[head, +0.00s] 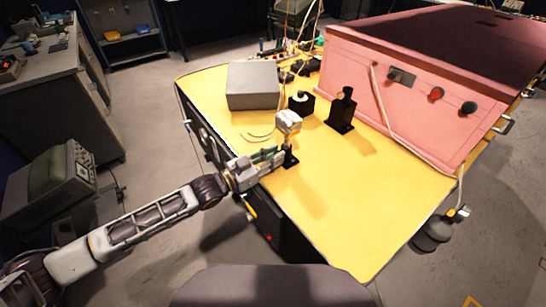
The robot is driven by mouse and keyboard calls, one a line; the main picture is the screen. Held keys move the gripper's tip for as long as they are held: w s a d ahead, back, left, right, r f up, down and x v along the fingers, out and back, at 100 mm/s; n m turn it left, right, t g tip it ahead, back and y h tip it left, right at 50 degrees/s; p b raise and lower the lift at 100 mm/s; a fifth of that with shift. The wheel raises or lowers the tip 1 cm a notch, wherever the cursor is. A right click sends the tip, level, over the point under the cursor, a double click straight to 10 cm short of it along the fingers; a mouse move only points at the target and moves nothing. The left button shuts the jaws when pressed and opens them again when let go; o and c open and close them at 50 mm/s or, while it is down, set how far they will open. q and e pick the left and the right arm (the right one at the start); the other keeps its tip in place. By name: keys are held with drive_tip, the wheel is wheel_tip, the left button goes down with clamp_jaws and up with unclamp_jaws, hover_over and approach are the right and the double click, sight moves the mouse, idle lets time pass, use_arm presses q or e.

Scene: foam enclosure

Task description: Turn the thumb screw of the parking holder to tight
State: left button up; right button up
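A small upright holder with a black base (290,160) stands near the left edge of the yellow tabletop (335,215). I take it to be the parking holder. A pale, block-shaped head (289,121) sits on top of its post. My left gripper (279,157) reaches in from the left, low beside the post, with its fingertips at or very close to it. I cannot tell whether they touch the holder, or how far apart the fingers are. The thumb screw is too small or hidden behind the fingers. My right gripper is out of view.
A grey box (253,85), a small black block (301,103) and a black upright mount (342,110) stand behind the holder. A pink enclosure (415,95) fills the right rear, with a pale tube down its front. The tabletop's front is clear.

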use_arm(q)
clamp_jaws()
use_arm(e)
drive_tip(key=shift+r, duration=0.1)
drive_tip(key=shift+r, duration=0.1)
use_arm(q)
drive_tip(key=shift+m+p, duration=0.65)
drive_tip(key=shift+m, duration=0.05)
drive_tip(key=shift+f, duration=0.15)
drive_tip(key=o, duration=0.6)
unclamp_jaws()
drive_tip(key=shift+c, duration=0.2)
drive_tip(key=shift+o, duration=0.4)
drive_tip(key=shift+s+a+f, duration=0.1)
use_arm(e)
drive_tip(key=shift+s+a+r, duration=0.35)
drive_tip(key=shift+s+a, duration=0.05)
